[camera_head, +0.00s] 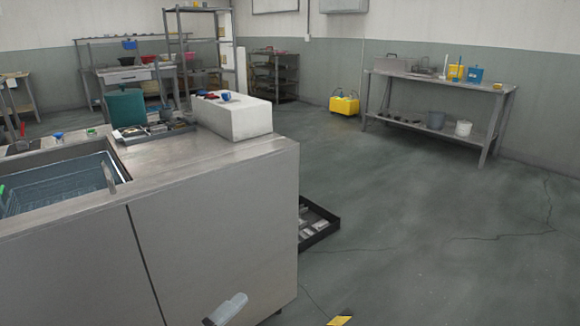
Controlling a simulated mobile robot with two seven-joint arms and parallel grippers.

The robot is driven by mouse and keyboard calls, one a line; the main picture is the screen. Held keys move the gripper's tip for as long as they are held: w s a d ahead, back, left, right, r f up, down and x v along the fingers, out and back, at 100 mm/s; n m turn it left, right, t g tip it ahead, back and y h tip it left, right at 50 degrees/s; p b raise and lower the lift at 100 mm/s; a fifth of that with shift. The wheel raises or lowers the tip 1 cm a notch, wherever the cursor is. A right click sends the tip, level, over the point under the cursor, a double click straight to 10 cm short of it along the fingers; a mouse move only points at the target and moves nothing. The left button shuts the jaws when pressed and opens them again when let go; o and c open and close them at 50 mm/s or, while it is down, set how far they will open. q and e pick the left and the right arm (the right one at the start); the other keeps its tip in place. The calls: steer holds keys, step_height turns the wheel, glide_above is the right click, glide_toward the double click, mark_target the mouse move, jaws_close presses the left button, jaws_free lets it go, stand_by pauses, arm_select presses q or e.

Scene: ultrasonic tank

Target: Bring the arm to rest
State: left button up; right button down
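No gripper fingers show clearly in the head view. A pale grey rounded piece (228,308) sticks up at the bottom edge, in front of the steel cabinet. It may be part of one of my arms, but I cannot tell which. The steel ultrasonic tank (66,154) is open at the left. A blue mesh basket (60,188) sits inside it, cut off by the left picture edge. A metal handle (108,177) stands at the basket's right end.
A white box (232,119) with small red and blue items stands on the cabinet top (190,160). A black tray (318,228) of metal parts lies beside the cabinet. A grey table (440,78) and a yellow container (344,105) stand farther back. The floor at right is clear.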

arm_select(q)
steer(key=s+a+f+n+g+y+b, duration=0.1)
steer(key=s+a+f+n+g+y, duration=0.1)
steer(key=s+a+f+n+y, duration=0.5)
steer(key=s+a+f+n+g+y+b, duration=0.2)
steer(key=s+a+f+n+y, duration=0.1)
steer(key=s+f+n, duration=0.8)
step_height(320, 180, up, 17)
steer(key=a+n+p, duration=0.1)
steer(key=n+p, duration=0.1)
steer(key=p, duration=1.6)
steer(key=shift+w+a, duration=0.25)
steer(key=shift+a, duration=0.15)
